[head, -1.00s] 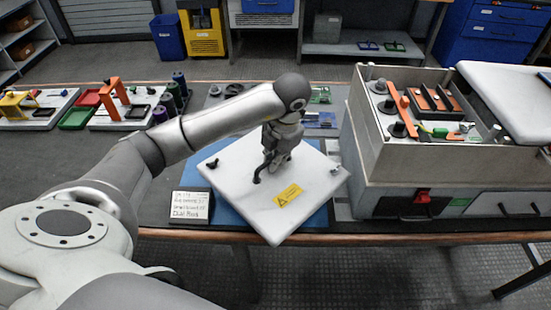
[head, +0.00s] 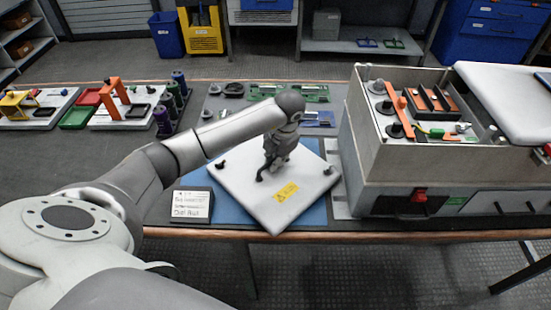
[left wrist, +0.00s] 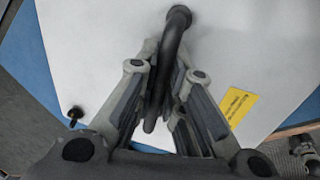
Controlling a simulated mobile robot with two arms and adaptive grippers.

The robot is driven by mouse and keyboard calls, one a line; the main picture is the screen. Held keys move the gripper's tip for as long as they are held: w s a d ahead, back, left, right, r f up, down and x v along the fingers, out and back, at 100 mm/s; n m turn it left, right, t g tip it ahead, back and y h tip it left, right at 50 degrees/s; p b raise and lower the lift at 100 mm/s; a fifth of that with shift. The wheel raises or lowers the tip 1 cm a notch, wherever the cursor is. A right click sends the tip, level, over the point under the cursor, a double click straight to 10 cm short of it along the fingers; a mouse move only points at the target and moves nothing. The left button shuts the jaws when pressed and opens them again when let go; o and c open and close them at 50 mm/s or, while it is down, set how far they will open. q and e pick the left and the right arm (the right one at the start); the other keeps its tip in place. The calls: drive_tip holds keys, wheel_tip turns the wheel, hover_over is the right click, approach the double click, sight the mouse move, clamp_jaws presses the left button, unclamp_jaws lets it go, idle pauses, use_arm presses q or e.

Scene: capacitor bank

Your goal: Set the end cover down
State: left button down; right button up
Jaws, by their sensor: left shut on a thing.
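The end cover (head: 240,190) is a white square panel with a yellow warning label (head: 285,192) and a black handle. In the head view it lies over the blue mat (head: 318,215), turned at an angle to it. I cannot tell whether it touches the mat. My left gripper (head: 270,168) is above the cover's middle, shut on its black handle. In the left wrist view the handle (left wrist: 172,45) runs between the fingers, with the white panel (left wrist: 100,40) behind it.
An open grey cabinet (head: 362,140) with busbars and black posts stands right of the mat. A white sign (head: 190,205) stands left of the cover. Green boards (head: 315,92) lie behind. Purple cylinders (head: 162,120) and trays are at the left. The table's front edge is close.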

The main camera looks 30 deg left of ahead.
sight(281, 172)
use_arm(q)
drive_tip(key=c, duration=1.9)
unclamp_jaws()
drive_tip(key=shift+c, duration=0.2)
drive_tip(key=o, duration=0.4)
drive_tip(key=shift+r, duration=0.1)
drive_tip(key=r, duration=0.4)
drive_tip(key=d+r, duration=0.1)
drive_tip(key=r, duration=0.3)
drive_tip(key=d+r+b, duration=0.1)
drive_tip(key=r, duration=0.2)
drive_tip(key=shift+s+d+r, duration=0.2)
drive_tip(key=shift+s+r, duration=0.1)
drive_tip(key=shift+r, duration=0.1)
drive_tip(key=shift+f, duration=0.1)
